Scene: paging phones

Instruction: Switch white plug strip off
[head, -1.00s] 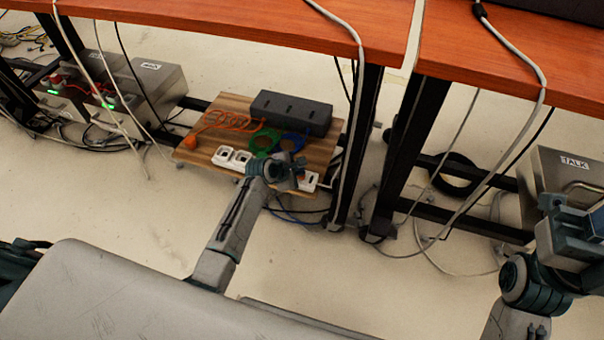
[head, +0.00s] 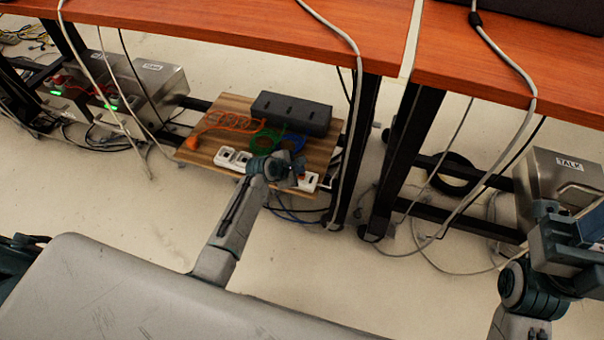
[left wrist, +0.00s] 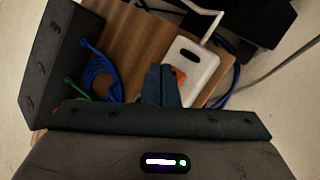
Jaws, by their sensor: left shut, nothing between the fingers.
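The white plug strip (head: 236,158) lies along the front of a wooden board under the desk; my left arm hides its middle. Its right end (head: 309,182) shows beyond the gripper. In the left wrist view the white end of the strip (left wrist: 197,61) has a dark slot and an orange-red switch (left wrist: 179,75). My left gripper (head: 297,173) is shut and empty, over that end. In the left wrist view its fingertips (left wrist: 163,82) are right beside the switch and partly cover it; contact cannot be told. My right gripper (head: 580,236) is at the right edge, partly cut off.
The wooden board (head: 205,132) also carries a dark grey box (head: 291,113), an orange cable (head: 222,122) and green and blue cables. Black desk legs (head: 357,150) stand just right of the board. A metal box marked TALK (head: 565,178) is farther right. Loose cables hang and lie around.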

